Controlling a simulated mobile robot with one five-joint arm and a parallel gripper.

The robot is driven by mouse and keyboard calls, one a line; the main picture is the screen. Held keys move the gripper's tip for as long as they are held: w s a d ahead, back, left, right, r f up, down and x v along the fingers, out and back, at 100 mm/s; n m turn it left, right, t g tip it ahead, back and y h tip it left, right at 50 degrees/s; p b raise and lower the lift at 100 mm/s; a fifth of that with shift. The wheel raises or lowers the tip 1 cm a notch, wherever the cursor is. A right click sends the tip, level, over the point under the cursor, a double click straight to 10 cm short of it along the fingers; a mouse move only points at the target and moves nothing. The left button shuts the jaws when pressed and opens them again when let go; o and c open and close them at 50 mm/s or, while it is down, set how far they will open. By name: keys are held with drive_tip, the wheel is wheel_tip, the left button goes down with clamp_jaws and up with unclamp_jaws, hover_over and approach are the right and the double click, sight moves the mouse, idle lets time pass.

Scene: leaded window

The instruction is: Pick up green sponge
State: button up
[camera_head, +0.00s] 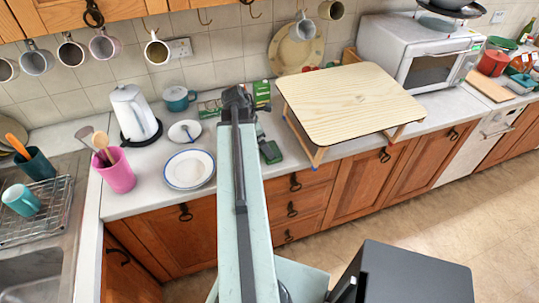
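A small dark green block (271,153), which looks like the green sponge, lies on the counter near its front edge, just right of my arm. Its left side may be partly hidden by the arm. My gripper (238,98) is at the far end of the arm, over the back part of the counter, beyond the green block and apart from it. The fingers are dark and seen from behind, so I cannot tell whether they are open or shut.
A wooden-topped stand (350,100) is close on the right. Plates (189,169), a white kettle (134,112) and a pink utensil pot (117,172) are left. Green boxes (262,94) stand by the wall. Mugs hang above. Counter around the block is clear.

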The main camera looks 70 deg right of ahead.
drive_tip(key=b+x, duration=0.4)
drive_tip(key=x, duration=0.1)
drive_tip(key=shift+s, duration=0.1)
drive_tip(key=shift+r, duration=0.2)
drive_tip(key=shift+c, duration=0.3)
drive_tip(key=c, duration=1.2)
wheel_tip(320, 180, up, 10)
drive_tip(key=p, duration=1)
